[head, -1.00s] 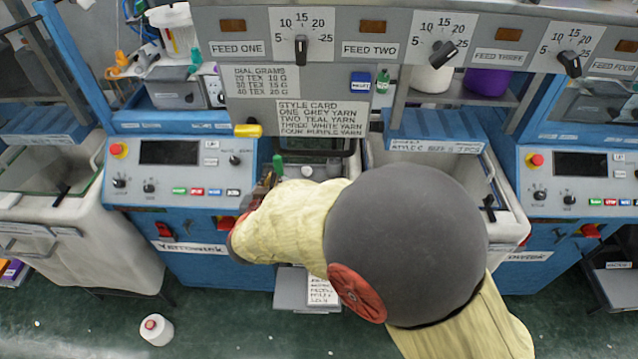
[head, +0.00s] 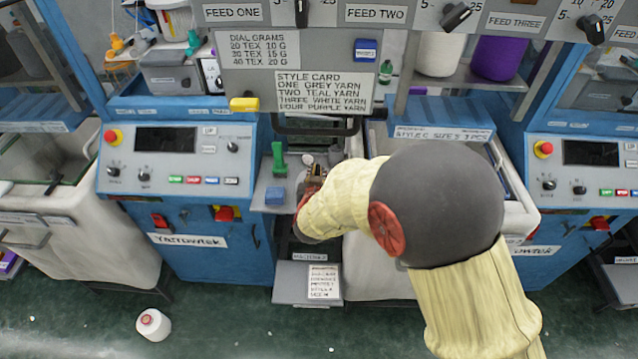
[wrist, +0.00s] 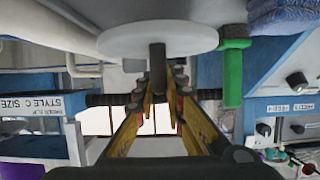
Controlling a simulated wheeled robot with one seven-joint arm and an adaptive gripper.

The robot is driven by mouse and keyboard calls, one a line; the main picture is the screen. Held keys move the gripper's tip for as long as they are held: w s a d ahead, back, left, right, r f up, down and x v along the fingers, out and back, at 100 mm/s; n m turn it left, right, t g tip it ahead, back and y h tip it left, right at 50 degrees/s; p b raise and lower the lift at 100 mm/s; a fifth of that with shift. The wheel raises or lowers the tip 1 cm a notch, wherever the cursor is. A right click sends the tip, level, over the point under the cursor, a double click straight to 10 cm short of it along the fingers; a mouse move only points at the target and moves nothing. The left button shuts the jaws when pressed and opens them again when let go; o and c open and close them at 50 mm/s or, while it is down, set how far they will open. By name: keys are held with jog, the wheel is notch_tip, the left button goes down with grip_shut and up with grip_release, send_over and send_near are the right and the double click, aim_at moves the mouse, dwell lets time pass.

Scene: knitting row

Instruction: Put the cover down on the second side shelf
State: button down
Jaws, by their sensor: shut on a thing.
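The cover is a pale round disc with a dark stem (wrist: 158,40). In the wrist view my gripper (wrist: 157,95) is shut on this stem, with the disc beyond the fingertips. In the head view my gripper (head: 314,178) is partly hidden by my arm, and a small part of the pale cover (head: 307,159) shows just beyond it. The grey side shelf (head: 262,203) is to the left of my gripper, between the machines. I cannot tell whether the cover touches the shelf.
The tool also shows beside the cover in the wrist view (wrist: 233,70). A white bin (head: 380,265) is at the right. A cone (head: 153,324) lies on the floor.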

jog(key=shift+w+d+f+b, duration=0.15)
jog(key=shift+f+b, duration=0.2)
jog(key=shift+f, duration=0.55)
jog(key=shift+s+d+f+b, duration=0.1)
jog(key=shift+f+b, duration=0.25)
jog(key=shift+f, duration=0.55)
jog(key=shift+f, duration=0.1)
jog(key=shift+f, duration=0.1)
jog(key=c, duration=2)
grip_release()
jog(key=shift+o, duration=0.8)
